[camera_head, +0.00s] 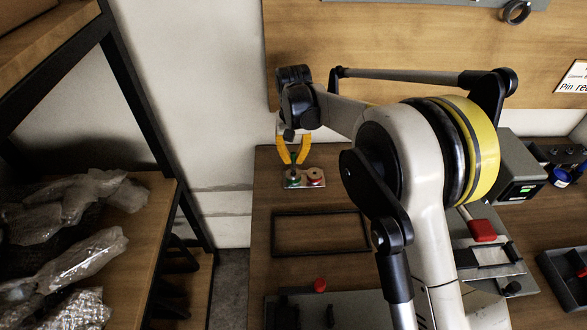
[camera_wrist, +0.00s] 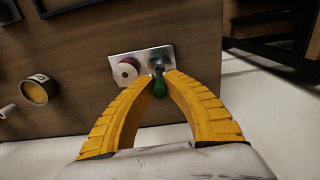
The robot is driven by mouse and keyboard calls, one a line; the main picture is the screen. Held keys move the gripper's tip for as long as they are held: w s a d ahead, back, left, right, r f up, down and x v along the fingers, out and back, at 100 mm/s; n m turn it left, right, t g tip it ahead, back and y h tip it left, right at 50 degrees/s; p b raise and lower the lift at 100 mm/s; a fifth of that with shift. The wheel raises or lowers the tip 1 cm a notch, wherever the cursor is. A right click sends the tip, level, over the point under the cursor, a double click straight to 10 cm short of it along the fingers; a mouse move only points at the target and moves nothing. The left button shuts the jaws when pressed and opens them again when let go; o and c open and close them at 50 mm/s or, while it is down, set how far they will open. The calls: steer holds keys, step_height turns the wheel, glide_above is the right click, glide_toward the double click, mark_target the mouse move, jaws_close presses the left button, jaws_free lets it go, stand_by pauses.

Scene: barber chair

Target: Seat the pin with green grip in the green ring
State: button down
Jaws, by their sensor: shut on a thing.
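My gripper (camera_head: 293,164) has its yellow fingers closed over a small metal plate (camera_head: 304,184) at the far left of the workbench. In the wrist view its fingertips (camera_wrist: 161,80) are shut on the green grip of the pin (camera_wrist: 159,88). The pin's far end reaches toward the plate (camera_wrist: 139,54), beside a pale disc with a red edge (camera_wrist: 126,71). In the head view the green ring (camera_head: 293,181) is on the plate left of the red ring (camera_head: 314,177). The pin hides the green ring in the wrist view; I cannot tell how deep the pin sits.
A thin black rectangular frame (camera_head: 321,254) lies on the bench nearer me. A tray with a red-topped piece (camera_head: 320,285) is nearer still. A grey device (camera_head: 520,165) stands at the right. A shelf with plastic-wrapped items (camera_head: 70,240) is at the left.

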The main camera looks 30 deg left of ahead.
mark_target(294, 161)
steer(key=shift+f+b, duration=0.7)
steer(key=shift+f, duration=1.1)
steer(key=shift+f, duration=0.2)
steer(key=c, duration=1.5)
jaws_free()
steer(key=shift+r, duration=0.1)
step_height(294, 161, up, 12)
steer(key=p, duration=0.4)
steer(key=shift+r, duration=0.1)
steer(key=shift+d, duration=0.1)
